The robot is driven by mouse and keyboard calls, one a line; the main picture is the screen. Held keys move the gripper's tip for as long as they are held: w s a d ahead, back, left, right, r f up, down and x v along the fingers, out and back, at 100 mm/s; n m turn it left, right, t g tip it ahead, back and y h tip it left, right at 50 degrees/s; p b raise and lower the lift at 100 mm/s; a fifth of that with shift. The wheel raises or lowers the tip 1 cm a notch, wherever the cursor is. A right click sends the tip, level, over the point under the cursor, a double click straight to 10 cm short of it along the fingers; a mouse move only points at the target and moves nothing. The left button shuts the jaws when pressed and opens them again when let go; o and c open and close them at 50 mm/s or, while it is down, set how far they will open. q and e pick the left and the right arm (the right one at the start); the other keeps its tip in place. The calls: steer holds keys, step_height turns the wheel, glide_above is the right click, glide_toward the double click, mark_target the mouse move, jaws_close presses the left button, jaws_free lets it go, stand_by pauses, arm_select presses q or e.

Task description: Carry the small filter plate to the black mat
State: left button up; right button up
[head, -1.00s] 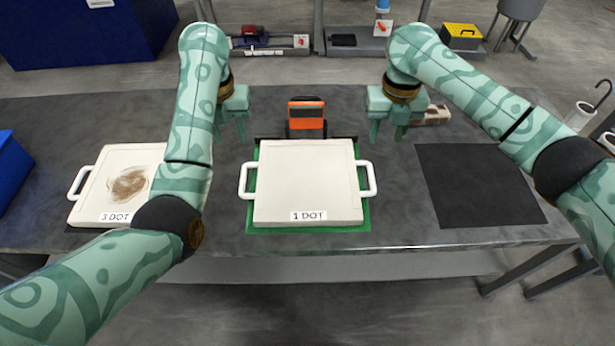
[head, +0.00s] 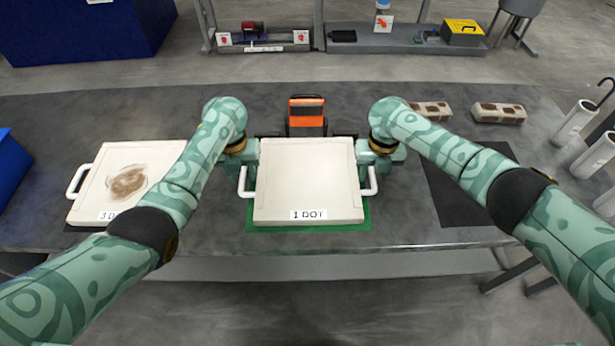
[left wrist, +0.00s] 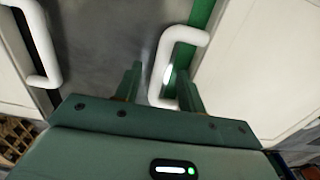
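A white square filter plate (head: 308,180) labelled "1 DOT" lies flat on a green mat (head: 312,229) in the middle of the table, with a white handle on each side. My left gripper (head: 243,173) is at its left handle. In the left wrist view the gripper (left wrist: 157,85) is open, one finger on each side of the handle (left wrist: 165,62). My right gripper (head: 380,175) is down at the right handle (head: 373,183); its finger gap is hidden. The black mat (head: 447,200) lies to the right, bare where visible and partly covered by my right arm.
Another white plate (head: 125,182), labelled "3 DOT" and stained brown, lies at the left, partly behind my left arm. An orange and black device (head: 306,112) stands behind the middle plate. Brown-patched blocks (head: 498,113) lie at the back right. White cylinders (head: 575,122) stand at the right edge.

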arm_select(q)
steer(key=shift+f, duration=0.45)
arm_select(e)
steer(key=shift+f, duration=0.45)
arm_select(q)
jaws_close()
arm_select(e)
jaws_close()
steer(key=shift+r, duration=0.1)
stand_by(0.4)
